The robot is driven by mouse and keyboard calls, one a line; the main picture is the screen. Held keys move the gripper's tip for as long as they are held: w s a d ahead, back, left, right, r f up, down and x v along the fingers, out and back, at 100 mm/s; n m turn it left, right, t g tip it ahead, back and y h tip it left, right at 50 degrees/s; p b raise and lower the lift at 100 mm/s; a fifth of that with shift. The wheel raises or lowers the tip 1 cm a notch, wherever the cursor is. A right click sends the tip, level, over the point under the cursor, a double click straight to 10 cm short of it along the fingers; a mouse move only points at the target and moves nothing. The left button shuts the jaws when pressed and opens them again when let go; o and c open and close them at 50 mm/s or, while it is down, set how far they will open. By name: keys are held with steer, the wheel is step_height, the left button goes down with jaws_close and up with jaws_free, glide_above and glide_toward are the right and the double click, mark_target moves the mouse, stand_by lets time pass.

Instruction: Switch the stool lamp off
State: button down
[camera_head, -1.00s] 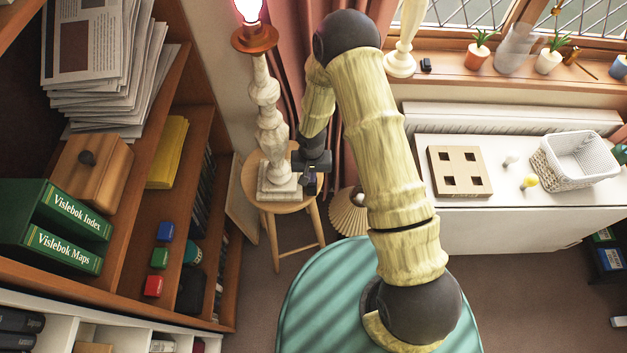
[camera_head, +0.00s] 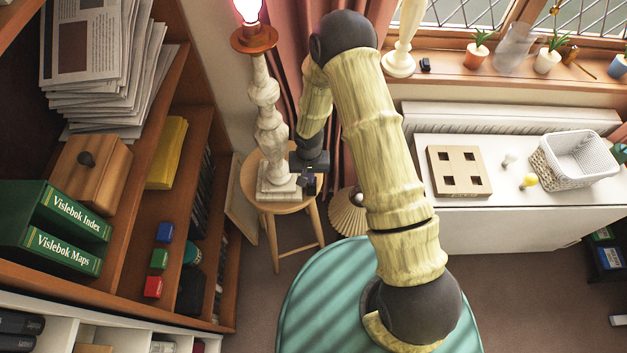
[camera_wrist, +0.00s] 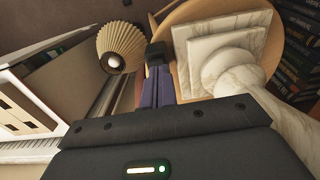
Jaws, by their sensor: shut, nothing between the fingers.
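The stool lamp has a pale marble-like column (camera_head: 268,120) on a square stepped base, which stands on a round wooden stool (camera_head: 251,183). Its bulb (camera_head: 248,9) glows bright above an orange-brown collar. My gripper (camera_head: 306,181) is shut and empty, close to the right side of the lamp base. In the wrist view, the shut fingers (camera_wrist: 157,86) reach toward the stool edge, left of the marble base (camera_wrist: 222,60). A small black block (camera_wrist: 155,52) shows at the fingertips; I cannot tell whether it is the lamp's switch or part of the fingers.
A bookcase (camera_head: 120,225) with papers, green binders and coloured cubes stands at left. A pleated shade (camera_head: 349,214) is beyond the stool. A white cabinet (camera_head: 520,215) with a basket (camera_head: 575,160) is at right. Curtains (camera_head: 285,75) hang behind my arm.

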steer(key=shift+d+f, duration=0.25)
steer(key=shift+w+f+b, duration=0.2)
steer(key=shift+w+b, duration=0.1)
steer(key=shift+b, duration=0.05)
steer(key=shift+d+f, duration=0.1)
steer(key=shift+d, duration=0.15)
steer(key=shift+s+a+f, duration=0.2)
steer(key=shift+s+a, duration=0.05)
steer(key=shift+a, duration=0.2)
steer(key=shift+d+b, duration=0.1)
steer(key=shift+b, duration=0.2)
